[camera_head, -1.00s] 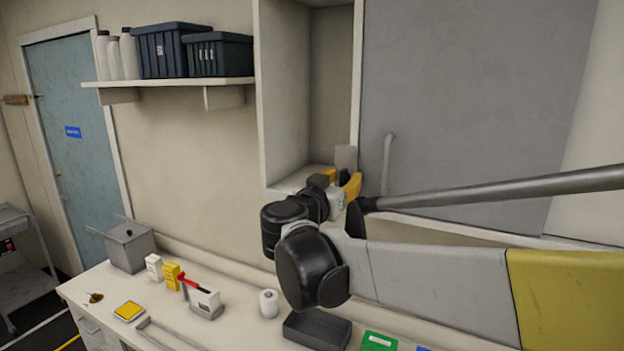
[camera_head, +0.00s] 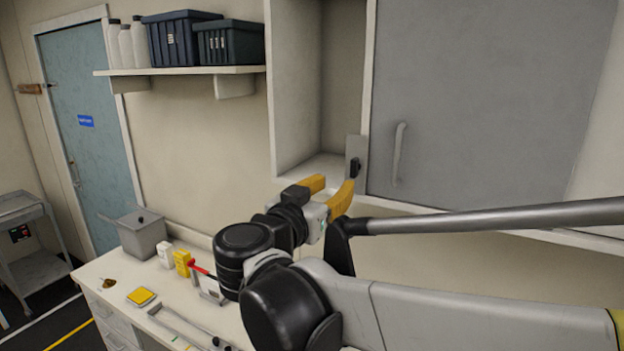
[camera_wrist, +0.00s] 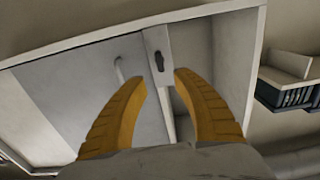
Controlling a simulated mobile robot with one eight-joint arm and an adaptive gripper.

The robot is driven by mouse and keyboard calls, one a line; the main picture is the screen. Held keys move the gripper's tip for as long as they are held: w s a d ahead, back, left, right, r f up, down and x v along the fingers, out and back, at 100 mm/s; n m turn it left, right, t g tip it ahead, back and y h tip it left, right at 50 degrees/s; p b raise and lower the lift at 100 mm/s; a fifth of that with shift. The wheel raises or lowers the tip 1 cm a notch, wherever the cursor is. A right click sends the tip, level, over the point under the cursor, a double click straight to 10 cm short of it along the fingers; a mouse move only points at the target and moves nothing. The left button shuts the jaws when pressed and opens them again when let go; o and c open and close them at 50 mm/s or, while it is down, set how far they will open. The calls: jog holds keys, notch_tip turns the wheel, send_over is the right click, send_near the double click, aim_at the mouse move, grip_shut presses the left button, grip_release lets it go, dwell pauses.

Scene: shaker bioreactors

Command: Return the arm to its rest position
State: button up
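My gripper (camera_head: 328,186) has two yellow fingers, which stand apart with nothing between them. In the head view it is in front of the lower edge of the wall cabinet (camera_head: 291,90), near the cabinet's open bay. In the wrist view the fingers (camera_wrist: 160,82) point toward the cabinet, with a gap between their tips. A grey plate with a dark fitting (camera_head: 356,150) stands at the divider beside the open bay, just beyond the fingers. The same plate shows in the wrist view (camera_wrist: 158,42) above the gap between the fingertips.
The grey cabinet door (camera_head: 480,100) with its handle is shut at the right. A shelf (camera_head: 180,71) holds dark crates and white bottles. The bench (camera_head: 118,272) below carries a grey box (camera_head: 142,238), small cartons and a yellow pad (camera_head: 141,296). Open wall lies left of my gripper.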

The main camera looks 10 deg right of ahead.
jog(key=shift+s+a, duration=0.1)
jog(key=shift+s, duration=0.1)
jog(key=s+d+f+n+g+y+b, duration=0.1)
jog(key=s+d+f+g+b, duration=0.2)
jog(key=f, duration=0.6)
jog(key=s+d+f+n+g+y+b, duration=0.1)
jog(key=s+d+f+y+b, duration=0.2)
jog(key=f+b, duration=0.45)
jog(key=s+d+f+n+g+b, duration=0.1)
jog(key=s+d+f+g+b, duration=0.3)
jog(key=f, duration=0.6)
jog(key=s+a+f+n+y+b, duration=0.1)
jog(key=s+f+b, duration=0.4)
jog(key=f, duration=0.6)
jog(key=s+a+f+n+y+b, duration=0.2)
jog(key=s+f+y+b, duration=0.3)
jog(key=f, duration=0.6)
jog(key=shift+s+f+n+t+y+b, duration=0.25)
jog(key=shift+n+t+y+b, duration=0.1)
jog(key=shift+n, duration=0.35)
jog(key=shift+w+a, duration=0.1)
jog(key=shift+c, duration=0.2)
